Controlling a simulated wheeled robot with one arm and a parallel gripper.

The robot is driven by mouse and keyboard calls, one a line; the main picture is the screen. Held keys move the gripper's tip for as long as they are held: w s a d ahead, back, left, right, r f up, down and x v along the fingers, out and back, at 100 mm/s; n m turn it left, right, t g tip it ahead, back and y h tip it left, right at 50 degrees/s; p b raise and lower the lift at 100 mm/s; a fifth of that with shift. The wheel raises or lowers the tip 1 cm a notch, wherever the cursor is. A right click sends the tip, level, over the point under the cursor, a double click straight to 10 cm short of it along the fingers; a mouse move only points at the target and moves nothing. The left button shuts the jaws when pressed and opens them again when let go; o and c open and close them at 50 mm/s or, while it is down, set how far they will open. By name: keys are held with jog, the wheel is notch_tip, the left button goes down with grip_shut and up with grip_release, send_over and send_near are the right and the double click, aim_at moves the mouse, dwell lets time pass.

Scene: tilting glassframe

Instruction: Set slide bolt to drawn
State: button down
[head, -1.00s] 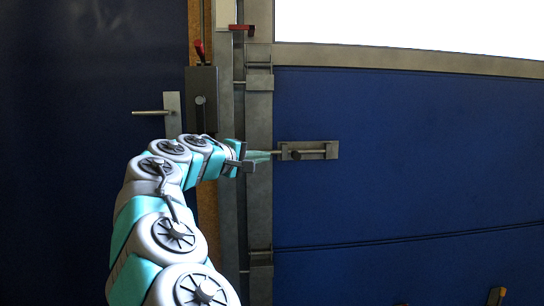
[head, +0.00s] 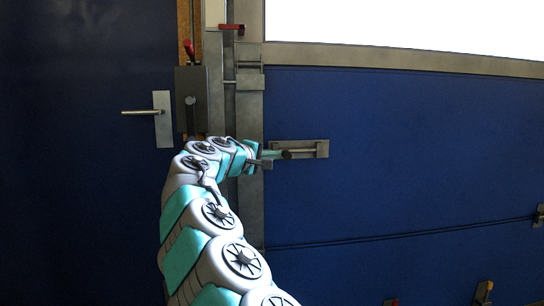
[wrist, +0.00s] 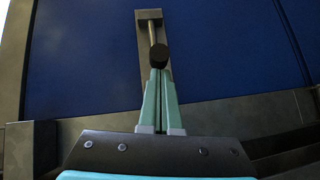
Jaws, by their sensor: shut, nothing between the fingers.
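The slide bolt (head: 310,149) is a grey plate with a metal rod and a dark round knob (head: 287,154), mounted level on the blue panel. The knob sits left of the plate's middle in the head view. My gripper (head: 279,154) comes from the left with its fingers shut and empty, tips right beside the knob. In the wrist view, the knob (wrist: 159,56) stands just beyond the teal fingertips (wrist: 159,75), and the rod (wrist: 151,25) runs on past it along the plate. I cannot tell whether the tips touch the knob. My gripper partly hides the rod's left end.
A grey vertical post (head: 250,110) borders the blue panel (head: 400,140). Left of it are a lock box (head: 190,100) with a red-tipped lever and a door handle (head: 143,112). A red handle (head: 231,27) is above. The panel right of the bolt is clear.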

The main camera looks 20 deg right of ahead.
aim_at(289, 155)
jog(key=shift+s+d, duration=0.25)
jog(key=shift+d, duration=0.55)
jog(key=shift+s+d, duration=0.2)
jog(key=shift+d, duration=0.6)
jog(key=shift+s+d, duration=0.25)
jog(key=shift+d, duration=0.55)
jog(key=shift+a, duration=0.1)
jog(key=v, duration=1)
